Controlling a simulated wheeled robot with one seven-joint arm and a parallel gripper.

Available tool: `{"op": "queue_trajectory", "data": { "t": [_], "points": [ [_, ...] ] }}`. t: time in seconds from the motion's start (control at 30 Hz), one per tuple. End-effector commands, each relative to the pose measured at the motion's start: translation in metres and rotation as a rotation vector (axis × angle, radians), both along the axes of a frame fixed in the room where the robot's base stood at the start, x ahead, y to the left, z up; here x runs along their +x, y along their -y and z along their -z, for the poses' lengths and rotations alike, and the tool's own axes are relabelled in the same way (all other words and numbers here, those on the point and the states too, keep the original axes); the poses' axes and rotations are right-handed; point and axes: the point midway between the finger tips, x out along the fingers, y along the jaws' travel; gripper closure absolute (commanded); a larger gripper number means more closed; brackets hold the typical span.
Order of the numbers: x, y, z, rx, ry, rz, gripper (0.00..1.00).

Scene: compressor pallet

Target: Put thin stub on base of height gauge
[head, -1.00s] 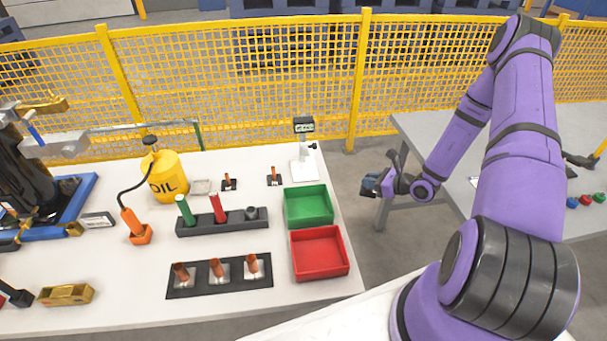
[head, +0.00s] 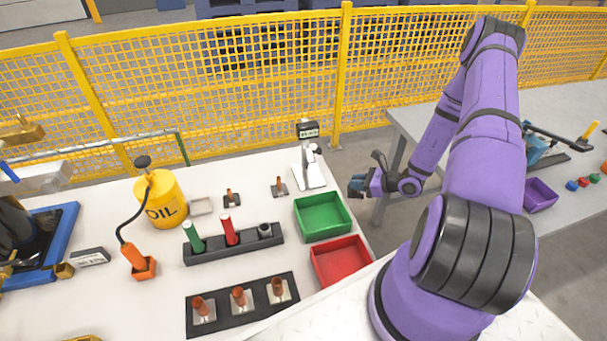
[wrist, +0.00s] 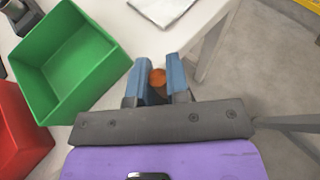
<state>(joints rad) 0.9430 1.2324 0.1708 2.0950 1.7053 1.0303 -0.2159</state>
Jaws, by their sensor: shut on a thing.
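My gripper (head: 357,186) is beyond the right edge of the white table, just right of the height gauge. In the wrist view my gripper (wrist: 160,80) has its blue fingers closed around a small orange-brown piece (wrist: 157,77), seen end-on; its length is mostly hidden. The height gauge (head: 308,145) stands at the table's back right corner with a dark display on top. Its pale base plate (head: 309,177) looks bare in the head view, and the plate's edge (wrist: 163,8) shows at the top of the wrist view. Two copper stubs (head: 230,196) (head: 279,185) stand on small dark holders nearby.
A green bin (head: 322,217) and a red bin (head: 342,261) stand at the table's right edge. A black rack (head: 234,243), a dark tray with copper pieces (head: 243,304) and a yellow oil can (head: 161,199) are further left. Floor lies below my gripper.

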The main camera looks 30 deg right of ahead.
Motion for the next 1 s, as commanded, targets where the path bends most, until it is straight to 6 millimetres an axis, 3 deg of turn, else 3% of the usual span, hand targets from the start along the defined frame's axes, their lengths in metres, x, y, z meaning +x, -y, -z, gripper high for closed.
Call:
{"op": "queue_trajectory", "data": {
  "t": [0.5, 0.83, 1.0],
  "points": [
    [0.088, -0.070, 0.000, 0.001, 0.001, -0.003, 1.00],
    [0.108, -0.085, 0.000, 0.000, 0.001, -0.001, 1.00],
    [0.127, -0.100, 0.000, 0.001, 0.003, -0.002, 1.00]
  ]
}}
